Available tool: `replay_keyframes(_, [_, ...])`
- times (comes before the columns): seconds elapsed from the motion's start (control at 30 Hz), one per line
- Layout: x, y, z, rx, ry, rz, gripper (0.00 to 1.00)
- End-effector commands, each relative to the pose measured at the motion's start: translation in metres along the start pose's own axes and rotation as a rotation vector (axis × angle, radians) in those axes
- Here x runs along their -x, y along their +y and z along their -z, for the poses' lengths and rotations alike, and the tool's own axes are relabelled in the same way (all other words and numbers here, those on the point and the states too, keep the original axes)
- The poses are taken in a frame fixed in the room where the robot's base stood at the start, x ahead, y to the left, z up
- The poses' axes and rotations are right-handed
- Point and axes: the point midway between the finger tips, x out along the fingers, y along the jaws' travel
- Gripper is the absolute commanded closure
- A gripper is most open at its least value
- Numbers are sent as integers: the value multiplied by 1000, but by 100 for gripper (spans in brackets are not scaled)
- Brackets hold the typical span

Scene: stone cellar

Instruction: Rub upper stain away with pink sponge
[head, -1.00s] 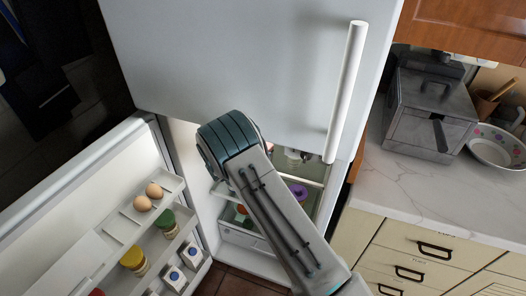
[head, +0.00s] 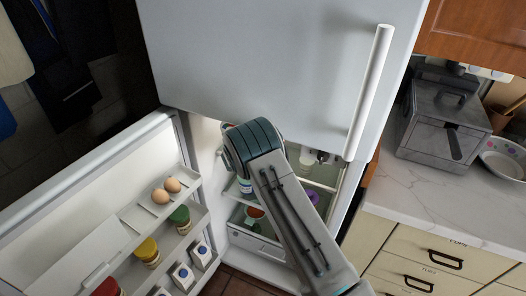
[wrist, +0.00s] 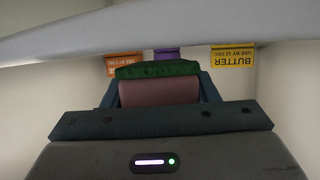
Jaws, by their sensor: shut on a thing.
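In the wrist view my gripper (wrist: 160,92) is shut on the pink sponge (wrist: 160,91), which has a dark green layer along its far side. The dark blue fingers hold it from left and right. In the head view my arm reaches into the open lower compartment of the fridge (head: 270,60), and my gripper and the sponge are hidden behind the arm and the closed upper door. No stain can be made out in either view.
A pale shelf-like edge (wrist: 150,28) crosses close above the sponge. The open fridge door (head: 85,225) holds eggs (head: 166,190), jars and cartons. A counter (head: 425,195) stands at right.

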Motion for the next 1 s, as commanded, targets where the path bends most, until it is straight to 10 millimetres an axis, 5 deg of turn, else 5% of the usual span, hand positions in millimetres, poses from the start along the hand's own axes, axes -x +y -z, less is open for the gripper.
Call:
replay_keyframes(0.03, [-18, 8, 6, -10, 3, -19, 75])
replay_keyframes(0.2, [-43, 6, 7, -10, -7, -20, 75])
replay_keyframes(0.5, [-74, 9, -1, -10, -27, -30, 75])
replay_keyframes(1.0, [-44, 19, -19, -8, -36, -35, 74])
